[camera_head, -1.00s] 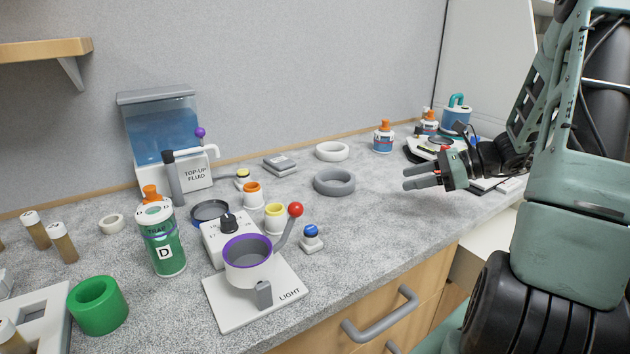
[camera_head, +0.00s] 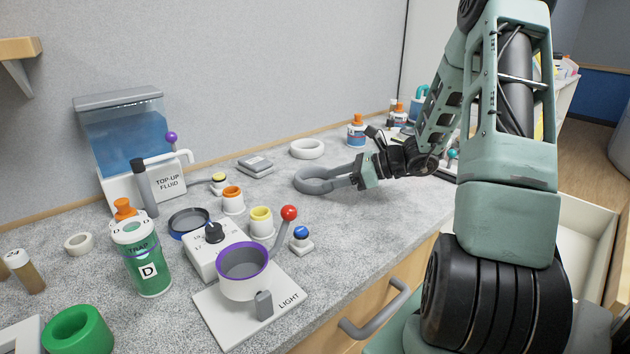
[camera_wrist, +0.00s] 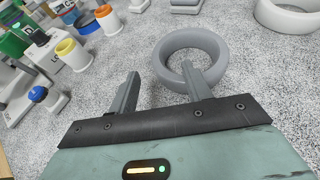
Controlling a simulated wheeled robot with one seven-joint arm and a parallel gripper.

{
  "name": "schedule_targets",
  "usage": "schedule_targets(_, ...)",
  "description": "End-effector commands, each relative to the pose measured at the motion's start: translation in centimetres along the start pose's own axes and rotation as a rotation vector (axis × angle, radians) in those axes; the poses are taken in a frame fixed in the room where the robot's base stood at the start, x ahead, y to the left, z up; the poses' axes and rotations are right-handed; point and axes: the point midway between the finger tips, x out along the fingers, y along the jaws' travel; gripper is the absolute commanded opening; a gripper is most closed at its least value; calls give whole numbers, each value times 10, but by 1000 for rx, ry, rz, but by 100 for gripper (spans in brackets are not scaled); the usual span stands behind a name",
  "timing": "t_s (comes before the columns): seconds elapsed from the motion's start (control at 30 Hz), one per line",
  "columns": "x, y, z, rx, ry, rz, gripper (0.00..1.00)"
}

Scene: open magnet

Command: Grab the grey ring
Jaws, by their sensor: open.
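The grey ring (camera_head: 299,183) lies flat on the speckled counter, and it also shows in the wrist view (camera_wrist: 217,47). My gripper (camera_head: 333,179) is at the ring's right side in the head view, with its fingers overlapping the ring there. In the wrist view my gripper (camera_wrist: 161,68) is open. Its left finger is outside the ring, to the left. Its right finger overlaps the ring's near side and its tip shows over the hole. The near-left part of the ring lies between the fingers. I cannot tell whether either finger touches it.
A white ring (camera_head: 307,148) lies behind the grey ring. A grey flat block (camera_head: 255,164) is to the left. A blue button (camera_head: 301,234), a red-knobbed lever (camera_head: 289,213) and a purple-rimmed cup (camera_head: 243,283) stand nearer the front. The counter right of the button is clear.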

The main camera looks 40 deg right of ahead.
Motion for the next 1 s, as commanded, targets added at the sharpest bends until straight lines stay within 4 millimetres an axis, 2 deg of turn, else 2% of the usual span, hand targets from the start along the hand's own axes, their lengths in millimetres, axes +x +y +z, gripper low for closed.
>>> schedule_targets(0.17, 11, 0, 0, -1, 1, 0, 49)
schedule_targets(0.5, 58, 0, 0, 0, 0, 1, 49)
schedule_targets(0.8, 63, 0, 0, -1, 1, 0, 49)
schedule_targets(0.83, 62, 0, 0, -1, 1, -1, 43)
schedule_targets(0.9, 62, 0, 0, -1, 1, -1, 24)
schedule_targets(1.0, 62, 0, 0, -1, 1, -1, 0)
